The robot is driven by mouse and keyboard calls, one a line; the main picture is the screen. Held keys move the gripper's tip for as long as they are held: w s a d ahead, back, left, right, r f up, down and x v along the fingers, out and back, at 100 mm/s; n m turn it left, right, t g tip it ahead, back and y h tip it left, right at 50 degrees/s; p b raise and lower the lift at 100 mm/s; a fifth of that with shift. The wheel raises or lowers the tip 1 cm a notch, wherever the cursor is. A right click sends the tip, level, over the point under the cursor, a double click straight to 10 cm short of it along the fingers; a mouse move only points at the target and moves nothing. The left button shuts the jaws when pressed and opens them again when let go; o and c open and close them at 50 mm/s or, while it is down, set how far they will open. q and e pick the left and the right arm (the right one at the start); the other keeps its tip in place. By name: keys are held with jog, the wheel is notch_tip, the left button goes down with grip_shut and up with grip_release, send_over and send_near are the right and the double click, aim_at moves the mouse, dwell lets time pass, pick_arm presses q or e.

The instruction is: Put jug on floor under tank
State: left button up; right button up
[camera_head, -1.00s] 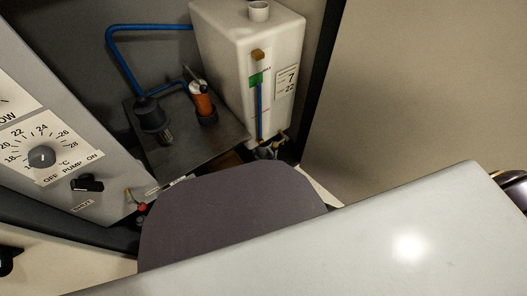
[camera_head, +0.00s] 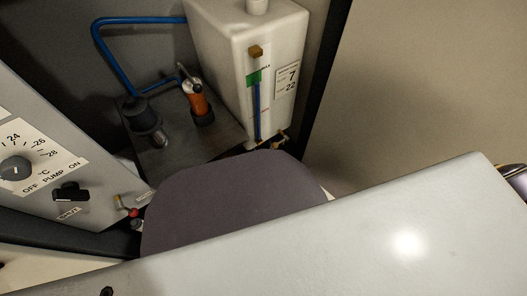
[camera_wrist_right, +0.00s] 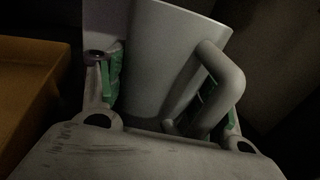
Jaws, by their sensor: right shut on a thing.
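The white tank (camera_head: 222,52) stands at the top middle of the head view, with a blue level tube and a green tag on its front. The floor under it is hidden behind large pale and dark grey shapes in the foreground. The pale grey jug (camera_wrist_right: 172,55) shows only in the right wrist view, with its loop handle (camera_wrist_right: 228,75) on the right. My right gripper (camera_wrist_right: 165,90) has its green-padded fingers on both sides of the jug and is shut on it. I cannot make out the right fingers or the jug in the head view. My left gripper is not in view.
A dark shelf (camera_head: 175,155) beside the tank holds an orange-bodied device (camera_head: 196,100) and a dark pump-like part (camera_head: 140,113). A control panel (camera_head: 50,160) with a dial and switch is at left. An orange-brown surface (camera_wrist_right: 30,90) lies left of the jug in the wrist view.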

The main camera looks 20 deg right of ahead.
jog(key=o, duration=1.3)
jog(key=shift+f, duration=0.1)
